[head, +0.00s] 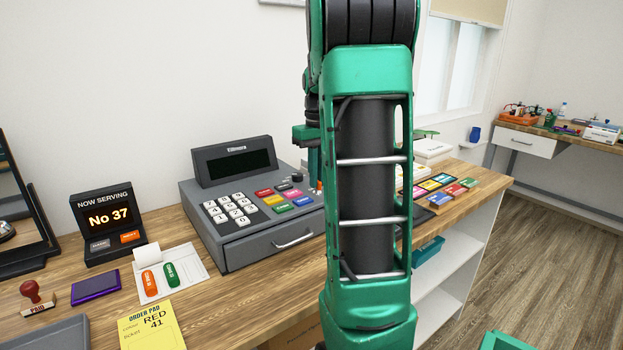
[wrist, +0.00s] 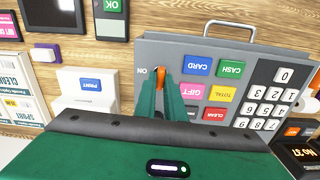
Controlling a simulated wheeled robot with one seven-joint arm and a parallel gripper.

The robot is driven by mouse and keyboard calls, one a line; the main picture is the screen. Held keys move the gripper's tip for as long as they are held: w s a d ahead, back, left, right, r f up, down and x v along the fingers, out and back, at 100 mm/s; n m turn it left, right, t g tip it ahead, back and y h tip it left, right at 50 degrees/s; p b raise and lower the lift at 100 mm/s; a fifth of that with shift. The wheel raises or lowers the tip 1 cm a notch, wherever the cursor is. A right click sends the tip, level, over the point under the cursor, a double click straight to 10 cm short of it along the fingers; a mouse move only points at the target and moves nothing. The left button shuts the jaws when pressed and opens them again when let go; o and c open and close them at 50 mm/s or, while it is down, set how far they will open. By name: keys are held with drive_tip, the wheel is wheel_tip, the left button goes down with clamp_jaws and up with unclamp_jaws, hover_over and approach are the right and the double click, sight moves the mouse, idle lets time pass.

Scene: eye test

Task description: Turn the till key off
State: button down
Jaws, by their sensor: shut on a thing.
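The grey till (head: 258,247) stands on the wooden counter, its dark display facing me and showing no readable figures. It appears upside down in the wrist view (wrist: 150,45). The orange till key (wrist: 160,75) is on the till's panel beside the CARD and GIFT buttons, with an ON label at its left in the wrist view. My gripper (wrist: 160,86) is shut on the key, one green finger on each side. The fingers cover part of the key, so which mark it points to is unclear. In the head view my arm hides most of this area.
A NOW SERVING sign (head: 108,215) showing No 37 stands left of the till. A white PRINT unit (wrist: 86,82) is close beside my fingers.

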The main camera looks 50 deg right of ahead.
drive_tip(key=shift+w+a+n, duration=0.15)
drive_tip(key=shift+n, duration=0.35)
drive_tip(key=c, duration=1.8)
unclamp_jaws()
drive_tip(key=shift+c, duration=0.2)
wheel_tip(320, 180, up, 11)
drive_tip(key=shift+f, duration=0.15)
drive_tip(key=s+a+f+m, duration=0.4)
drive_tip(key=s+a+f, duration=1.4)
drive_tip(key=s+a, duration=0.2)
drive_tip(key=shift+s+a+f, duration=0.3)
drive_tip(key=shift+a+f, duration=0.1)
drive_tip(key=shift+a, duration=0.45)
